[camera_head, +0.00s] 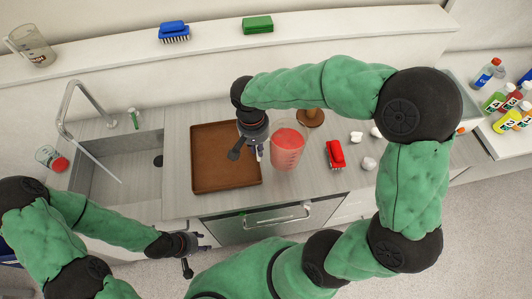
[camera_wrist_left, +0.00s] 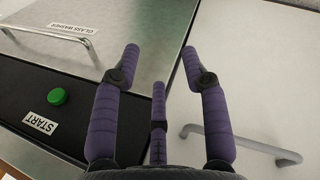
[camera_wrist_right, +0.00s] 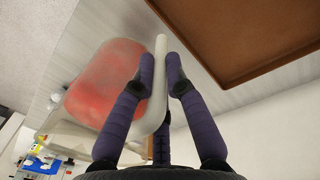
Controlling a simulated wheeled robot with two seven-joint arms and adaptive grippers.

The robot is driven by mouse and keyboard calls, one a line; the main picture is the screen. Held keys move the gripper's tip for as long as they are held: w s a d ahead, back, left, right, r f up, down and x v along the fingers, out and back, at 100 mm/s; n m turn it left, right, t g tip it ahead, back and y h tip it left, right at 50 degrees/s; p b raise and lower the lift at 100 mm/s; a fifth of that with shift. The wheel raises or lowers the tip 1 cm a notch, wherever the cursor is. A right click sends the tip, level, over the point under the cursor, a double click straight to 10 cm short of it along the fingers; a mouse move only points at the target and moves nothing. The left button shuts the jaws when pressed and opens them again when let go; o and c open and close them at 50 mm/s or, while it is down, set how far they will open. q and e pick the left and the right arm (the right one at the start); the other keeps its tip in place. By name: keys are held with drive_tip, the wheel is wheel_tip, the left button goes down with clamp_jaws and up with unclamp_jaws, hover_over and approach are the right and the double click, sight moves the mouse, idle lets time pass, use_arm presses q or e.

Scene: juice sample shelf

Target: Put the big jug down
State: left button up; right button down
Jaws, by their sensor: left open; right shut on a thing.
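The big jug (camera_head: 287,152) is clear and holds red liquid. In the head view it shows over the counter just right of the brown tray (camera_head: 226,187). My right gripper (camera_head: 258,150) is shut on the jug's handle, which shows between the fingers in the right wrist view (camera_wrist_right: 161,60). The red liquid in the jug (camera_wrist_right: 105,85) looks slanted there. Whether the jug's base touches the counter I cannot tell. My left gripper (camera_head: 196,250) is open and empty, low in front of the counter, by the glass washer (camera_wrist_left: 120,30).
A red brush (camera_head: 335,155), a brown round stand (camera_head: 311,117) and small white pieces (camera_head: 368,163) lie right of the jug. A sink (camera_head: 115,165) is at the left. Another jug (camera_head: 32,47) stands on the ledge. Bottles (camera_head: 495,101) stand far right. The tray is empty.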

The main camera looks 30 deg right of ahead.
drive_tip(key=d+f+b, duration=0.1)
drive_tip(key=d+f, duration=0.2)
drive_tip(key=f, duration=0.3)
drive_tip(key=shift+w+f, duration=0.3)
drive_tip(key=shift+w, duration=0.05)
drive_tip(key=c, duration=1.3)
unclamp_jaws()
drive_tip(key=shift+o, duration=0.2)
wheel_tip(320, 180, up, 12)
drive_tip(key=p, duration=0.2)
drive_tip(key=shift+a, duration=0.4)
